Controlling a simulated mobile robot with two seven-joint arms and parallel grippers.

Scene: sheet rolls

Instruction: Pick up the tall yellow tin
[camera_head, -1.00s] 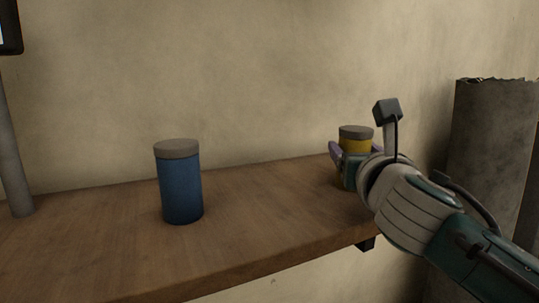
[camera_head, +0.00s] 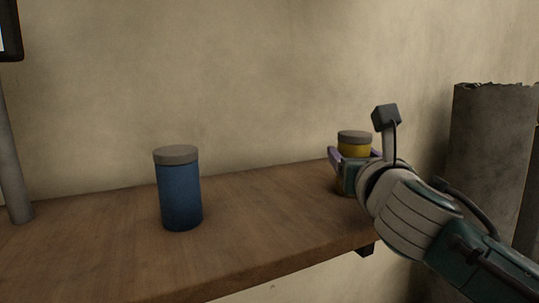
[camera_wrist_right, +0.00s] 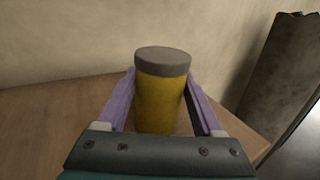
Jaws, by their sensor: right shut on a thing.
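The tall yellow tin (camera_head: 354,150) with a grey lid stands upright at the right end of the wooden shelf. My right gripper (camera_head: 350,158) is shut on it, with one purple finger on each side. In the right wrist view the tin (camera_wrist_right: 160,100) sits between the two fingers of the gripper (camera_wrist_right: 161,100), upright, its lower part hidden by the gripper body. My left gripper is not in view.
A blue tin (camera_head: 180,195) with a grey lid stands on the wooden shelf (camera_head: 110,250), left of the yellow tin with clear wood between. A grey post (camera_head: 14,160) stands at the left. A tall grey rough-topped column (camera_head: 490,150) stands right of the shelf. The wall is behind.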

